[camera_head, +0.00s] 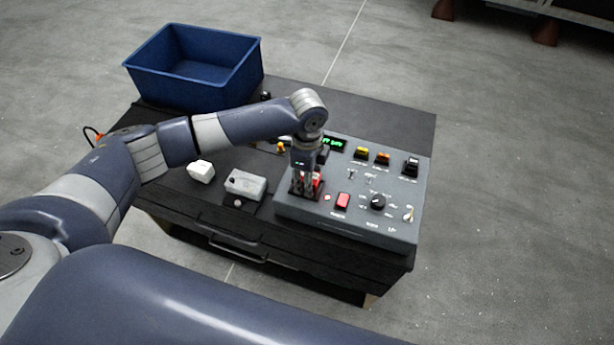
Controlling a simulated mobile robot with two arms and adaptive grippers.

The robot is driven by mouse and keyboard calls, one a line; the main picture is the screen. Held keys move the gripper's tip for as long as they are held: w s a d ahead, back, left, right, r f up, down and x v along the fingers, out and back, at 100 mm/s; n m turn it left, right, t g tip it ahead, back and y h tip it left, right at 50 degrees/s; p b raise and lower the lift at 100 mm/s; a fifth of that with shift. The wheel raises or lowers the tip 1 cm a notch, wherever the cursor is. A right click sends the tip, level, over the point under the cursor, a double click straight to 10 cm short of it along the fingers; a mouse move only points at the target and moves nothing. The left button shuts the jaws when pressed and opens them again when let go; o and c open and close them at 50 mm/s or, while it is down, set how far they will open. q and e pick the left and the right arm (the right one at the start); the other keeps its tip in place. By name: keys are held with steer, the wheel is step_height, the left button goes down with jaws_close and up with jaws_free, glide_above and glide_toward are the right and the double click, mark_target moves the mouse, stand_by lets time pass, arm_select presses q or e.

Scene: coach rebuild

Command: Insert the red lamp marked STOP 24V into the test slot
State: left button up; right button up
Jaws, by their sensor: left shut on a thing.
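My left gripper (305,188) points down over the left part of the grey test panel (345,235). It is shut on a red lamp (317,180), of which only a little red shows between and beside the fingers. The lamp's marking cannot be read. The gripper covers the place on the panel beneath it, so the test slot cannot be made out, nor whether the lamp is in it. My right gripper is not in view.
A blue bin (190,95) stands at the back left of the dark bench (400,118). A white block (201,171) and a pale box (245,184) lie left of the panel. Yellow, orange and black parts sit along the panel's back. Open floor surrounds the bench.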

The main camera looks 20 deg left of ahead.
arm_select(q)
steer(key=shift+f, duration=0.15)
steer(key=o, duration=0.8)
steer(key=shift+o, duration=0.2)
step_height(320, 180, up, 3)
steer(key=p, duration=0.3)
steer(key=shift+r, duration=4.05)
